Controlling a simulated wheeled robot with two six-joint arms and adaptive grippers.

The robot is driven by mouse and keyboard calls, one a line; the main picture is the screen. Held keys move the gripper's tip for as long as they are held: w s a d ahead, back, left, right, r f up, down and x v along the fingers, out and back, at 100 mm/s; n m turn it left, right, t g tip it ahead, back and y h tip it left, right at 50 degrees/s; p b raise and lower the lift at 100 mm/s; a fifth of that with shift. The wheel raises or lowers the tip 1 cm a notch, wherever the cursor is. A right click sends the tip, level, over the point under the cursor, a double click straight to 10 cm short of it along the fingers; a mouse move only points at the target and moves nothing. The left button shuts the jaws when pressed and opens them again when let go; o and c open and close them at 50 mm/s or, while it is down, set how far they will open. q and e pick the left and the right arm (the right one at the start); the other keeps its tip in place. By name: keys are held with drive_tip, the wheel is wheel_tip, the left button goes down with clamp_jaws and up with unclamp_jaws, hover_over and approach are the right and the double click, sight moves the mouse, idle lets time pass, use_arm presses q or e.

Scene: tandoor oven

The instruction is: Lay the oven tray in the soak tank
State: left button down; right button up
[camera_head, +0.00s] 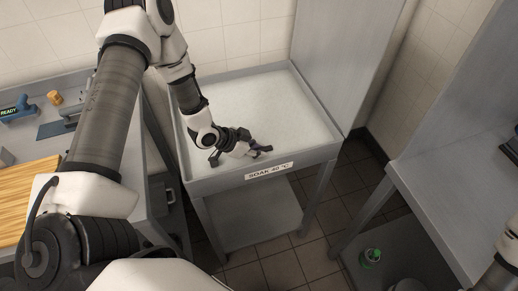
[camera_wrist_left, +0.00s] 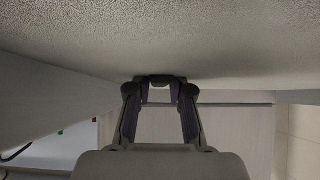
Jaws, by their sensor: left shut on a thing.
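The soak tank (camera_head: 188,184) is a grey metal basin on legs with a "SOAK" label on its front. It is filled with a pale, speckled surface that also shows in the left wrist view (camera_wrist_left: 160,35). My left gripper (camera_head: 254,152) reaches down inside the tank, close to its front wall and low at the pale surface. In the left wrist view its fingers (camera_wrist_left: 160,84) converge and are shut. The oven tray does not show clearly in either view; what the fingers hold is mostly hidden, apparently at or under the pale surface. My right gripper is out of view.
A tall grey panel (camera_head: 345,60) stands at the tank's right. A green bottle (camera_head: 371,256) stands on the low shelf under the right table (camera_head: 450,170).

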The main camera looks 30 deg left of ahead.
use_arm(q)
drive_tip(key=shift+f+b, duration=0.55)
drive_tip(key=shift+f, duration=0.3)
drive_tip(key=c, duration=1)
unclamp_jaws()
drive_tip(key=shift+o, duration=0.2)
drive_tip(key=v, duration=0.7)
drive_tip(key=shift+s+a+r, duration=0.15)
drive_tip(key=shift+s+r, duration=0.05)
drive_tip(key=shift+w, duration=0.1)
